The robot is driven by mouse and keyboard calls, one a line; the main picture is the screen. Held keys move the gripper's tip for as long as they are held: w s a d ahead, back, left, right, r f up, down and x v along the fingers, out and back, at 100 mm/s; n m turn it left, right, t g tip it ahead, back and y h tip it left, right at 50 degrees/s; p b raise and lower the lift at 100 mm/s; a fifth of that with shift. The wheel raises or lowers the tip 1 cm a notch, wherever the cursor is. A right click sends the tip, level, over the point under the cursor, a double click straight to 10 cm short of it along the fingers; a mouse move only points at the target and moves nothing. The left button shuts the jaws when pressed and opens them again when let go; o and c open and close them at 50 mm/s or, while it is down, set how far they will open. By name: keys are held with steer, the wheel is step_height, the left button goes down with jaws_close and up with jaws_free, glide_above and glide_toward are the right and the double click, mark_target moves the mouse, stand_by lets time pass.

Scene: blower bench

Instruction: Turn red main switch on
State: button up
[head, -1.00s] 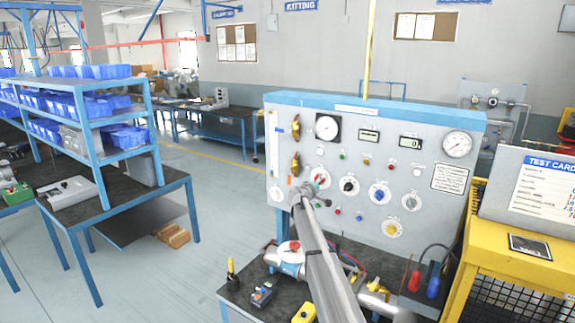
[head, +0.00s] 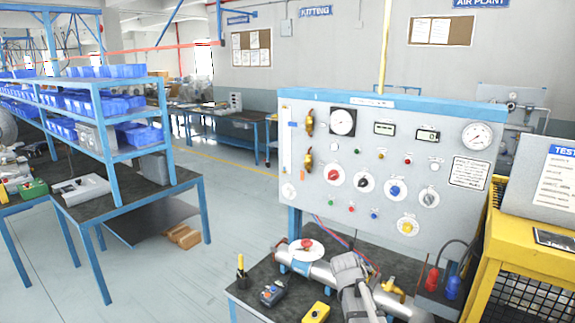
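The red main switch (head: 335,175) is a red knob on a round white dial, at the left end of the row of rotary knobs on the grey panel (head: 440,222). It is unobstructed in the head view, but its handle is too small for me to read its setting surely. My arm shows low in front of the bench, well below and apart from the switch. I cannot make out my gripper's fingers.
Black, blue and grey knobs (head: 395,190) sit right of the red switch, with a yellow one (head: 407,226) below. Gauges and displays line the panel top. A pipe with a red-handled valve (head: 305,246) lies on the bench. A yellow cage (head: 500,265) stands at right.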

steer(key=s+a+f+g+y, duration=0.1)
steer(key=s+a+y, duration=0.1)
steer(key=s, duration=0.5)
steer(key=s+a+f+g+y+b, duration=0.1)
steer(key=s+a+f+y, duration=0.1)
steer(key=s, duration=0.6)
steer(key=shift+a+f+b, duration=0.3)
steer(key=shift+a, duration=0.1)
